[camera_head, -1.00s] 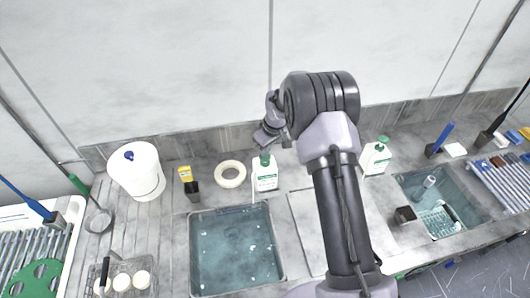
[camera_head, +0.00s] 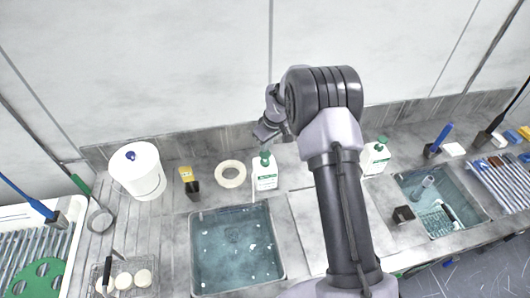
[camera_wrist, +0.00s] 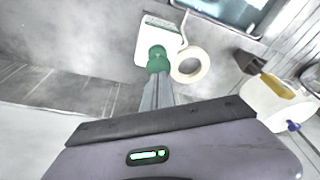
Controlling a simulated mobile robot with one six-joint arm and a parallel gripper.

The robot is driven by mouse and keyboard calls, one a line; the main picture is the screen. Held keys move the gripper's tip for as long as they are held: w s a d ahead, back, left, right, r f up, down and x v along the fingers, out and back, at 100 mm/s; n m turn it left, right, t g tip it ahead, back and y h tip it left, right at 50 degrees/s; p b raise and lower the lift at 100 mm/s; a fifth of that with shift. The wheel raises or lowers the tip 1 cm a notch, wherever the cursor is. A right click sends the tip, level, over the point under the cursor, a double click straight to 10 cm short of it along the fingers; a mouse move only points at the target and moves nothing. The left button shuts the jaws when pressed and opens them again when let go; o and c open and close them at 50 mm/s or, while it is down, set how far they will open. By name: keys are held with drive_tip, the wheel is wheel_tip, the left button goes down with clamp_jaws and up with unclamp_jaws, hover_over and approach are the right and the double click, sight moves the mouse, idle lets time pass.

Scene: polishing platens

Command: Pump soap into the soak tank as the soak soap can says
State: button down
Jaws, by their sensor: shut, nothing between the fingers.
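A white pump bottle with a green head and green-marked label (camera_head: 265,178) stands at the back rim of the left tank (camera_head: 237,284). The label is too small to read. The tank holds bluish water with white specks on it. My gripper (camera_head: 265,131) is shut and empty just above and behind the green pump head. In the wrist view my fingertips (camera_wrist: 157,84) point at the green head (camera_wrist: 157,58); I cannot tell whether they touch it. A second white bottle with a green top (camera_head: 376,158) stands to the right, beyond my arm.
A tape-like cream ring (camera_head: 231,174), a yellow-and-black brush (camera_head: 188,181) and a white bucket (camera_head: 138,172) stand left of the bottle. A second water-filled tank (camera_head: 404,178) lies at right. A wall rises close behind the counter.

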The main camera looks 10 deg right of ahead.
drive_tip(key=shift+s+b+x, duration=0.15)
drive_tip(key=shift+b+x, duration=0.5)
drive_tip(key=shift+x, duration=0.1)
drive_tip(key=shift+s+b+x, duration=0.15)
drive_tip(key=shift+b+x, duration=0.5)
drive_tip(key=shift+x, duration=0.05)
drive_tip(key=shift+d, duration=0.2)
drive_tip(key=shift+r, duration=0.1)
drive_tip(key=shift+w+p+v, duration=0.15)
drive_tip(key=shift+p+v, duration=0.3)
drive_tip(key=shift+v, duration=0.25)
drive_tip(key=shift+w+p+v, duration=0.15)
drive_tip(key=shift+p+v, duration=0.3)
drive_tip(key=shift+v, duration=0.2)
drive_tip(key=shift+a, duration=0.15)
